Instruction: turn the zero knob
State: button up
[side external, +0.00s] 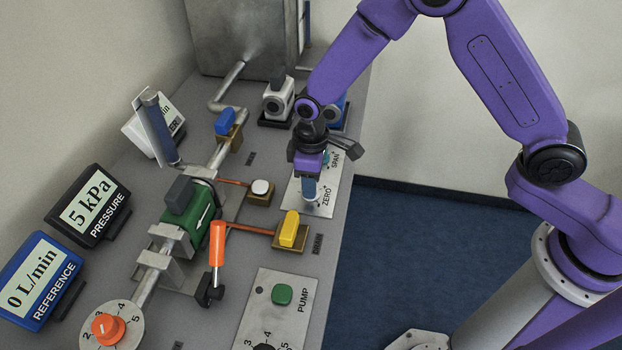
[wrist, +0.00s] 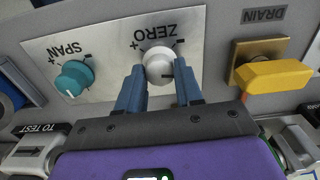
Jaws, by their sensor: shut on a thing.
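The zero knob (wrist: 158,64) is a round white knob on a pale metal plate, under the label ZERO in the wrist view. My gripper (wrist: 158,85) has its two blue fingers on either side of the knob and is shut on it. In the side external view my gripper (side external: 309,190) points down at the plate (side external: 323,205) beside the ZERO label, and its fingers mostly hide the knob there. The teal span knob (wrist: 75,78) sits on the same plate, to the left in the wrist view.
A yellow drain handle (wrist: 275,75) is close to the right of my gripper in the wrist view. The side external view shows an orange lever (side external: 217,243), a green pump button (side external: 282,294), a pressure display (side external: 88,206) reading 5 kPa and a reference display (side external: 40,279) reading 0 L/min.

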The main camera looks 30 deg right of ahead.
jog(key=shift+n, duration=1.9)
jog(key=o, duration=1)
jog(key=shift+o, duration=0.2)
jog(key=shift+r, duration=0.1)
notch_tip(320, 180, up, 17)
jog(key=shift+r, duration=0.15)
